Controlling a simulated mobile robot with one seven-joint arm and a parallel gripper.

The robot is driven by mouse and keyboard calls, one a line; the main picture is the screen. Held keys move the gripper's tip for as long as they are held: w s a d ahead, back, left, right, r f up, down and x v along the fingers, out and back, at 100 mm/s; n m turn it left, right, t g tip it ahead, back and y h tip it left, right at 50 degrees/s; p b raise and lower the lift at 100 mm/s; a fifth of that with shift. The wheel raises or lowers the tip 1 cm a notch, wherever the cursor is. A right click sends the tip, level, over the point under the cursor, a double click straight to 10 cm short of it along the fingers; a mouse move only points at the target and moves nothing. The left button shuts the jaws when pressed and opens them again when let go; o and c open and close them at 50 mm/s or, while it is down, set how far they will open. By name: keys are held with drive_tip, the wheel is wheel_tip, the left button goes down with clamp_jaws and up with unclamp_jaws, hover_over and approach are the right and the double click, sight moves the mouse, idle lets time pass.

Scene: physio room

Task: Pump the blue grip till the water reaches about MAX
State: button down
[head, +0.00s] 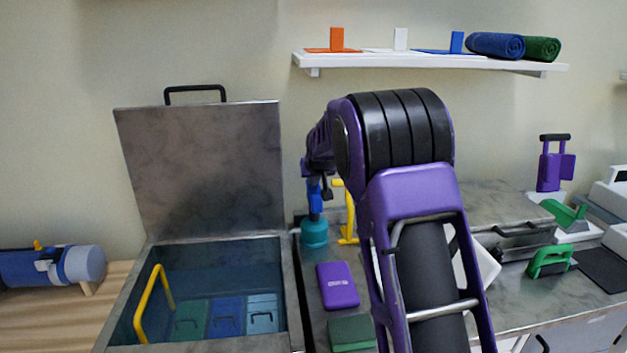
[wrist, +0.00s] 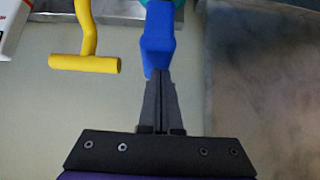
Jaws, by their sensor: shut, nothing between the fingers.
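The blue grip (head: 314,202) stands above a teal base (head: 314,234) beside the open tank, partly hidden by my arm in the head view. In the wrist view the blue grip (wrist: 157,45) is directly ahead of my gripper (wrist: 160,74). My fingers are shut with nothing between them. Their tips overlap the end of the grip in the picture; I cannot tell whether they touch it. The tank (head: 296,318) holds bluish water with several coloured blocks under it. I cannot make out a MAX mark.
A yellow T-shaped handle (wrist: 85,62) stands close beside the blue grip. The tank's lid (head: 205,165) is raised. A yellow bar (head: 150,300) rises inside the tank. A purple box (head: 338,286) and a green block (head: 352,333) lie on the counter in front.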

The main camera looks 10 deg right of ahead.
sight(315, 194)
wheel_tip(315, 194, down, 5)
drive_tip(key=b, duration=0.3)
drive_tip(key=shift+s+f, duration=0.1)
drive_tip(key=v, duration=1.7)
drive_tip(key=shift+r, duration=0.4)
drive_tip(key=shift+s+r, duration=0.1)
drive_tip(key=shift+r, duration=0.05)
idle(0.6)
